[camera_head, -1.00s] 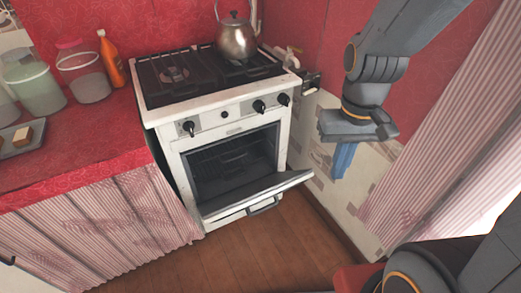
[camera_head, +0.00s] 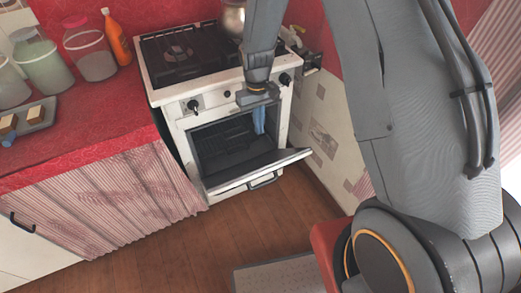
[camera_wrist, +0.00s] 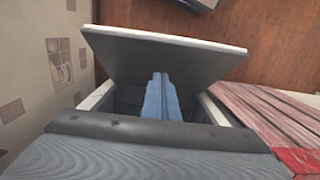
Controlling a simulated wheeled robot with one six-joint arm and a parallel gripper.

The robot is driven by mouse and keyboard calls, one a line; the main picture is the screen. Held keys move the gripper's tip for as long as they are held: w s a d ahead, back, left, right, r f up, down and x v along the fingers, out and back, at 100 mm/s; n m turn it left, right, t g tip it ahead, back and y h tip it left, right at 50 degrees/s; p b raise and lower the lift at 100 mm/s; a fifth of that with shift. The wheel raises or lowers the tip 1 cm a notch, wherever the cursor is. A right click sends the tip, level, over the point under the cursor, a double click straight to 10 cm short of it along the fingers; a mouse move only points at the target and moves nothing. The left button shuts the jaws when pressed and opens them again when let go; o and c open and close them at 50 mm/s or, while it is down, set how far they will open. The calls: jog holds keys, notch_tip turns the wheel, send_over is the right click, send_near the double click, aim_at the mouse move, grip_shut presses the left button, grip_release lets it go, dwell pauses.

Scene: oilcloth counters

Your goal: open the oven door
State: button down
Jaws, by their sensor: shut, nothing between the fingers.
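The white oven (camera_head: 185,137) stands against the red wall. Its door (camera_head: 255,172) is hinged low and partly open, tilted outward, with the dark cavity (camera_head: 225,140) showing above it. A dark handle (camera_head: 263,181) shows below the door's outer edge. My gripper (camera_head: 259,131) points down in front of the upper part of the opening, its blue fingers shut and empty. In the wrist view, the fingers (camera_wrist: 161,78) show against the door's grey inner face (camera_wrist: 165,58). I cannot tell whether they touch the door.
A kettle (camera_head: 233,20) stands on the stovetop, partly hidden by my arm. Jars (camera_head: 90,52), an orange bottle (camera_head: 116,40) and a tray (camera_head: 38,117) are on the red counter at left. A tiled wall (camera_head: 325,128) is close on the oven's right.

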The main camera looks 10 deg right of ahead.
jog(key=p, duration=0.2)
send_near(263, 166)
jog(key=w+f, duration=0.3)
jog(key=shift+s+f+p, duration=0.45)
jog(key=shift+s+f, duration=0.15)
jog(key=shift+s, duration=0.25)
jog(key=shift+s+d+f, duration=0.15)
jog(key=shift+s+f, duration=0.35)
jog(key=shift+f, duration=0.1)
